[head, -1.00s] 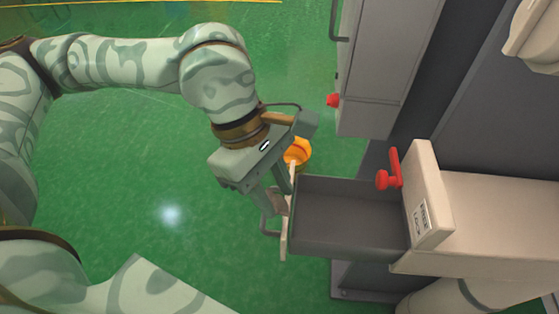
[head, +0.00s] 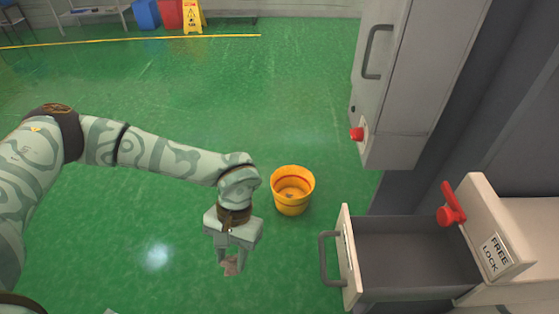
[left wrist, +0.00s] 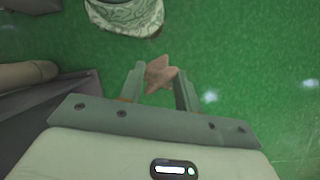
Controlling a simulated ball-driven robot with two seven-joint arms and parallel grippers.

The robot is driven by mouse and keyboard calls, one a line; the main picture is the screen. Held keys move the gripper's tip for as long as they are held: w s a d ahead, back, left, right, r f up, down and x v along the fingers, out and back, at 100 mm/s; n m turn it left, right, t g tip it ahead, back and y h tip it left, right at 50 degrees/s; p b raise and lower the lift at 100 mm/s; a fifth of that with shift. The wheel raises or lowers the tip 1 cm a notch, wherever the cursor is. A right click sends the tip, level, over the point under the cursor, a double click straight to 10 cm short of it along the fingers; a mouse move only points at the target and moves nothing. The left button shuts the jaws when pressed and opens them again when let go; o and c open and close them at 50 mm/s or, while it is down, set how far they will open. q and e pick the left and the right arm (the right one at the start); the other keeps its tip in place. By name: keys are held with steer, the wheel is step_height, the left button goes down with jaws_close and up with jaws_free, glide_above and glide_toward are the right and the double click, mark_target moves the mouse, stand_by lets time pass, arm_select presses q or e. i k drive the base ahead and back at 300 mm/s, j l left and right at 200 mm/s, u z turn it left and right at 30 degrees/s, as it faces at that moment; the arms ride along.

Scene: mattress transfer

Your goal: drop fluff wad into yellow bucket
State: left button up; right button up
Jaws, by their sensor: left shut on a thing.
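The yellow bucket (head: 292,196) stands upright on the green floor, just right of my left wrist in the head view. A small dark bit shows inside it, too small to identify. My left gripper (head: 231,264) points down, left of and nearer than the bucket, shut on the brownish fluff wad (head: 230,267). In the left wrist view the fluff wad (left wrist: 160,74) sits between the two fingertips (left wrist: 158,82). The bucket is not seen in the left wrist view. My right gripper is not in view.
An open, empty grey drawer (head: 415,252) with a handle juts out at the right, beside a panel with a red lever (head: 452,207). A grey cabinet (head: 408,90) hangs above. The green floor (head: 110,215) at left is clear. A yellow wet-floor sign (head: 193,17) stands far back.

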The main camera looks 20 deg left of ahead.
mark_target(289, 194)
steer(key=i+j+z, duration=0.1)
steer(key=j+z, duration=0.15)
steer(key=j, duration=0.7)
steer(key=j+z, duration=0.2)
steer(key=j, duration=0.8)
steer(key=i+j+z, duration=0.4)
steer(key=i+j, duration=0.45)
steer(key=i+l+z, duration=0.2)
steer(key=i, duration=0.55)
steer(key=j, duration=0.1)
